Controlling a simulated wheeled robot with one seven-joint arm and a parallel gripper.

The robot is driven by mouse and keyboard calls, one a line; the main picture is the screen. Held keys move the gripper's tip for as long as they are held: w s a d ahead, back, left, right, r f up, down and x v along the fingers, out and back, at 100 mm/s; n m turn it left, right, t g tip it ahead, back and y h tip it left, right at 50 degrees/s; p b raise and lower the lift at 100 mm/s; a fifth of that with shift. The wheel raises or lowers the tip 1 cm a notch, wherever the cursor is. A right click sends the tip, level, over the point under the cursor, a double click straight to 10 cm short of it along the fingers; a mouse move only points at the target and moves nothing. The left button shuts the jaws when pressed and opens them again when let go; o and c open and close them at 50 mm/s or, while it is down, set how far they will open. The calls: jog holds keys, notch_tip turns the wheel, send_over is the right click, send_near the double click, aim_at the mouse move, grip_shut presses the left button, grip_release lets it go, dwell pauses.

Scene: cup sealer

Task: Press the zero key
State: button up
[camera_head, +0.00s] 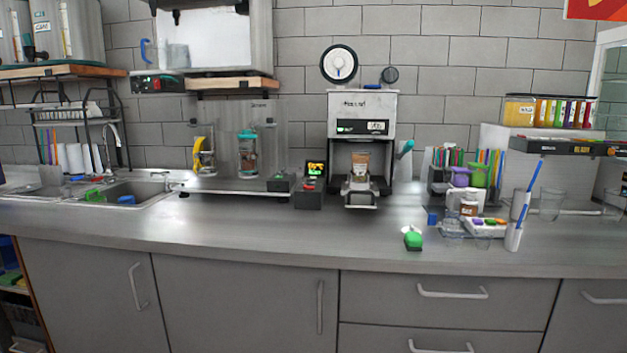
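The cup sealer (361,112) stands upright against the wall, a little right of the middle of the counter. A cup (360,166) sits in its opening, above the protruding tray (359,196). A dark panel (362,127) with a small green display and a light label is on its front. A small device with a lit screen (316,169) stands just left of the sealer. Single keys are too small to make out, so I cannot tell where the zero key is. My gripper is not in view.
A clear-walled machine (238,183) stands left of the sealer. A sink (128,194) is farther left. A green-topped item (412,239), a clear tray and cups stand to the right. The counter's front edge (270,254) is clear in the middle.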

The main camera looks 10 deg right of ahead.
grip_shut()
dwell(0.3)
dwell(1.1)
